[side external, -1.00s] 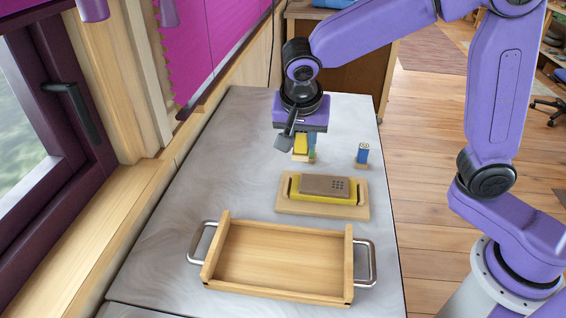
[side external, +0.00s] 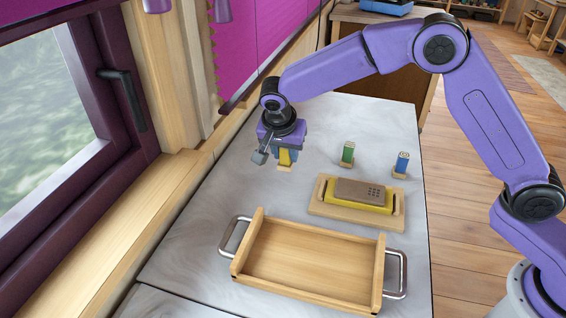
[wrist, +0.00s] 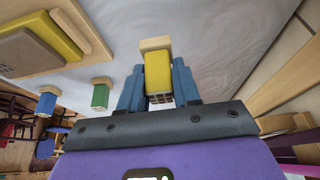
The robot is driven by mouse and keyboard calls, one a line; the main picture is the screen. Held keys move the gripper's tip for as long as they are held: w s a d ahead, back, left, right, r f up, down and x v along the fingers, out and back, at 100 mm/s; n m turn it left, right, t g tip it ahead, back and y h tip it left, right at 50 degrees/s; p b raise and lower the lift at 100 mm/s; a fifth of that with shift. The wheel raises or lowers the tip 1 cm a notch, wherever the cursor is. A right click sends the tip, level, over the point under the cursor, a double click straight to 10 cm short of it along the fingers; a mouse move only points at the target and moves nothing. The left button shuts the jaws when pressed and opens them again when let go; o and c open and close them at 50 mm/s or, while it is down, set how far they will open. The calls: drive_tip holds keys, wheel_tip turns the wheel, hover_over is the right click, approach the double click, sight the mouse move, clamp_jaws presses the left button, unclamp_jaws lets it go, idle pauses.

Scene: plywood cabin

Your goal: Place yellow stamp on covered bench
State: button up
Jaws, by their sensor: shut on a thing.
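The yellow stamp (side external: 285,157) has a yellow handle and a pale wooden base. My gripper (side external: 284,150) is shut on its handle, base down, over the left part of the grey, marble-patterned covered bench (side external: 205,222). In the wrist view the yellow stamp (wrist: 158,72) sits between the two blue fingers of my gripper (wrist: 158,82). The base is close to the bench surface; I cannot tell whether it touches.
A green stamp (side external: 347,153) and a blue stamp (side external: 402,163) stand to the right. A yellow stamp pad with a brown lid (side external: 360,192) lies on a wooden board. A wooden tray (side external: 310,262) with metal handles is in front. Bench around my gripper is clear.

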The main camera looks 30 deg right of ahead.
sight(283, 164)
drive_tip(key=shift+w+a+f, duration=0.15)
drive_tip(key=shift+w+f, duration=0.3)
drive_tip(key=shift+f, duration=1.55)
drive_tip(key=shift+f, duration=0.15)
drive_tip(key=o, duration=0.9)
drive_tip(key=shift+c, duration=0.2)
drive_tip(key=v, duration=1.2)
drive_tip(key=shift+r, duration=0.2)
